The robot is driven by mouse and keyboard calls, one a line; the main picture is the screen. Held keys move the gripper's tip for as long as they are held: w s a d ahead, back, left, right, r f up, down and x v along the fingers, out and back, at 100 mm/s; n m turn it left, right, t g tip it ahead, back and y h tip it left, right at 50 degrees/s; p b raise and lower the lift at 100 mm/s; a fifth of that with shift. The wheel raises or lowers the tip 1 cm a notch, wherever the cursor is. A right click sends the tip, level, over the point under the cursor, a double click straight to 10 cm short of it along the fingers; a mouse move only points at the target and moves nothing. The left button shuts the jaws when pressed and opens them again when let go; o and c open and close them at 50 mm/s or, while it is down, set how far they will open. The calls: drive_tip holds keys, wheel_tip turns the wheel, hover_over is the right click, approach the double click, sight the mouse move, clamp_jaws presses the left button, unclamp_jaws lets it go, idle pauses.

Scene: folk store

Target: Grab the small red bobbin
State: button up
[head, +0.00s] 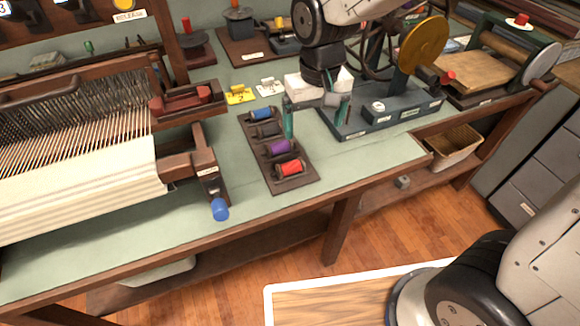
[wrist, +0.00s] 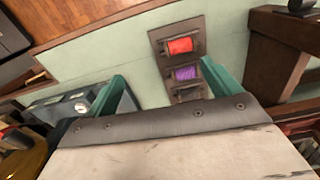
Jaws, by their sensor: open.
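The small red bobbin (head: 290,168) lies at the near end of a dark bobbin rack (head: 300,183) on the green worktop. It also shows in the wrist view (wrist: 180,46), at the top centre, with the purple bobbin (wrist: 185,73) below it. My gripper (head: 315,115) is above the worktop by the rack's far half, its two green fingers apart. In the wrist view my gripper (wrist: 163,90) is open and empty. The red bobbin is beyond the fingertips, not between them. Part of the rack is hidden by the gripper in the wrist view.
The rack also holds a purple bobbin (head: 280,147), a dark bobbin (head: 268,130) and a blue bobbin (head: 261,114). A winder (head: 385,112) stands right. The worktop in front of the rack is clear.

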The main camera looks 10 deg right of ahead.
approach(290, 168)
drive_tip(key=shift+w+a+f+n, duration=0.2)
drive_tip(key=shift+w+n, duration=0.1)
drive_tip(key=shift+w, duration=0.3)
drive_tip(key=f, duration=0.7)
drive_tip(key=shift+d+f, duration=0.15)
drive_tip(key=shift+d, duration=0.15)
drive_tip(key=c, duration=1.1)
